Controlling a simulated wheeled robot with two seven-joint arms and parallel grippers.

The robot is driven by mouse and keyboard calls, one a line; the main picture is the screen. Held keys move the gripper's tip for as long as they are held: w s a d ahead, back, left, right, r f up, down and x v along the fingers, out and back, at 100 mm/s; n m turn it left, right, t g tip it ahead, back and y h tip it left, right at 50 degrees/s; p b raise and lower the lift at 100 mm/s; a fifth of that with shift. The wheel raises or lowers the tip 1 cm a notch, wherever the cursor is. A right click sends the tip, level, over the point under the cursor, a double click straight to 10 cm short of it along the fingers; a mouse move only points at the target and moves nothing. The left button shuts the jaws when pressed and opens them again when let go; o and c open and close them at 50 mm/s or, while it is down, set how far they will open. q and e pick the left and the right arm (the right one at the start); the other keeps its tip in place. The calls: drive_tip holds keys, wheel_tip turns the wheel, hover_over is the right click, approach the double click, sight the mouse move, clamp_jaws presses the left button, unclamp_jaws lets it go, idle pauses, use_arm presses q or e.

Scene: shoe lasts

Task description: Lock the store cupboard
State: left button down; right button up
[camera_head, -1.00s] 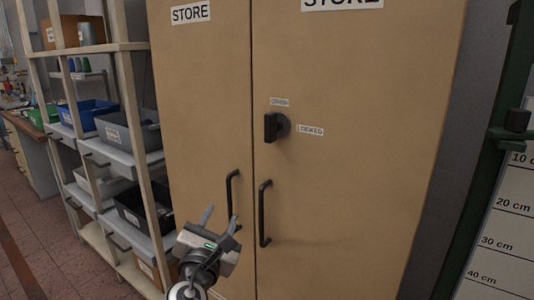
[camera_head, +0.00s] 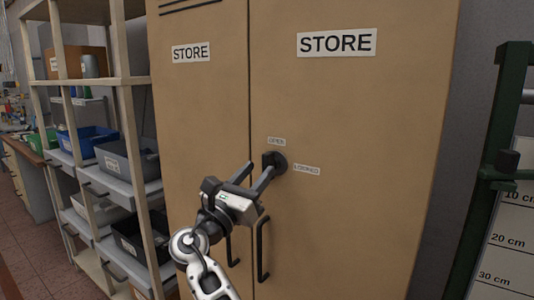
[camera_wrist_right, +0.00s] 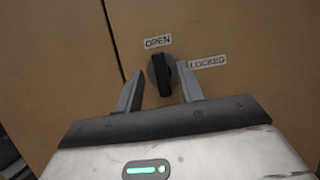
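The store cupboard (camera_head: 340,110) fills the middle of the head view, with both tan doors shut. Its black lock knob (camera_head: 279,160) sits on the right door near the seam. In the right wrist view, the knob's bar (camera_wrist_right: 162,76) stands nearly upright, in line with the OPEN label (camera_wrist_right: 158,42); the LOCKED label (camera_wrist_right: 208,62) is to its right. My right gripper (camera_head: 261,169) is open in front of the knob. In the wrist view its fingers (camera_wrist_right: 162,88) appear on either side of the bar, with gaps showing. My left gripper is out of view.
Two black door handles (camera_head: 262,250) hang below the knob, close to my right arm. A shelf rack with bins (camera_head: 122,160) stands at the left. A green frame with a height scale (camera_head: 500,220) stands at the right.

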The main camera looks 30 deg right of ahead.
sight(264, 164)
drive_tip(key=p+x, duration=0.1)
drive_tip(key=x, duration=0.4)
clamp_jaws()
